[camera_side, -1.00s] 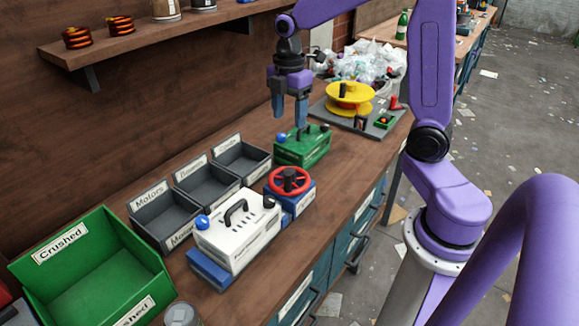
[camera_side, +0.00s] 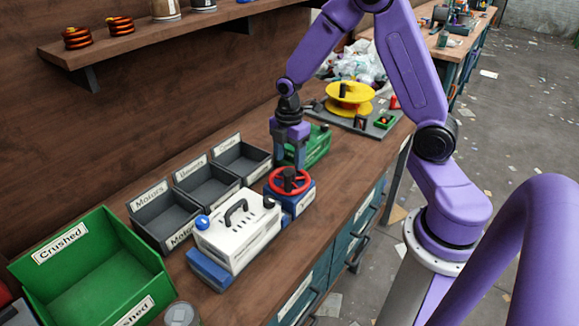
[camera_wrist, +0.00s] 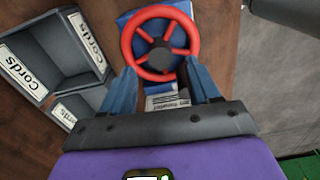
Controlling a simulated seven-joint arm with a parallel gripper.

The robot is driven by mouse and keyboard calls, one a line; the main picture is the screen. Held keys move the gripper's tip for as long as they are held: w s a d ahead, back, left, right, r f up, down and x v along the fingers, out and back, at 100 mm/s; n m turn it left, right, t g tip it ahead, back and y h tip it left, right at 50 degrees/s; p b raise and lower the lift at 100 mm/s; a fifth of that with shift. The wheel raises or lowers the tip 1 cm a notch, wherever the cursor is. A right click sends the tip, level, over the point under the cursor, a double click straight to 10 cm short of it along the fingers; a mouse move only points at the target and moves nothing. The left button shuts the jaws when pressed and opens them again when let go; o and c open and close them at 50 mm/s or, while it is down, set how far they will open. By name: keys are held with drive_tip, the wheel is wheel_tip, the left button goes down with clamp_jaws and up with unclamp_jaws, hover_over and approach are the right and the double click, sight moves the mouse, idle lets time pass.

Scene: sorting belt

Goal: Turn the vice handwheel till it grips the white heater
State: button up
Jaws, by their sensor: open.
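The red handwheel (camera_side: 289,181) with a black hub sits on top of the blue vice (camera_side: 300,201), at the vice's right end in the side view. My gripper (camera_side: 288,164) is just behind the wheel in the side view, pointing down. In the wrist view the wheel (camera_wrist: 160,43) lies ahead of my open gripper (camera_wrist: 162,82), centred between its two blue fingers. Whether the fingers touch the rim is not clear. The wrist view does not show the heater.
A green box-shaped device (camera_side: 318,146) stands close behind my gripper. Grey labelled bins (camera_side: 205,182) line the left, and a green Crushed bin (camera_side: 150,262) stands at front left. A yellow reel (camera_side: 349,98) is further back. The bench strip right of the vice is clear.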

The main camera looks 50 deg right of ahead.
drive_tip(key=shift+f, duration=1.9)
drive_tip(key=c, duration=1)
